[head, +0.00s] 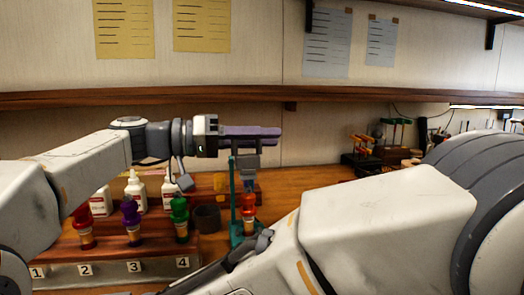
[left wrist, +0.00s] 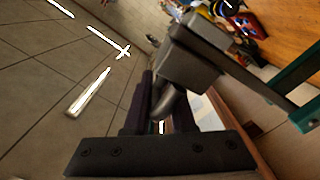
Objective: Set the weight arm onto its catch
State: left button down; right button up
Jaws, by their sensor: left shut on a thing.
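My left gripper (head: 275,133) reaches in from the left above the bench, with its long purple fingers pointing right. Its dark fingers also show in the left wrist view (left wrist: 160,105). They are shut on a rounded grey part of the weight arm (left wrist: 168,101), which joins a blocky grey weight (left wrist: 190,60). In the head view the grey block of the weight arm (head: 247,161) hangs just below the fingers, beside a teal post (head: 235,195). The catch cannot be made out. My right arm fills the lower right; its gripper is not clearly distinguishable.
A numbered rack (head: 110,268) with red, purple and green-topped pieces stands at left. A red-topped piece (head: 249,205) stands by the post. A shelf (head: 330,98) runs above the bench.

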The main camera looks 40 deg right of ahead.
pick_arm(q)
jog(key=shift+s+a+r+m, duration=0.15)
jog(key=shift+s+m, duration=0.15)
jog(key=c, duration=0.9)
grip_release()
jog(key=shift+w, duration=0.1)
jog(key=shift+w+a, duration=0.1)
jog(key=shift+a, duration=0.1)
jog(key=v, duration=1)
jog(key=shift+a, duration=0.1)
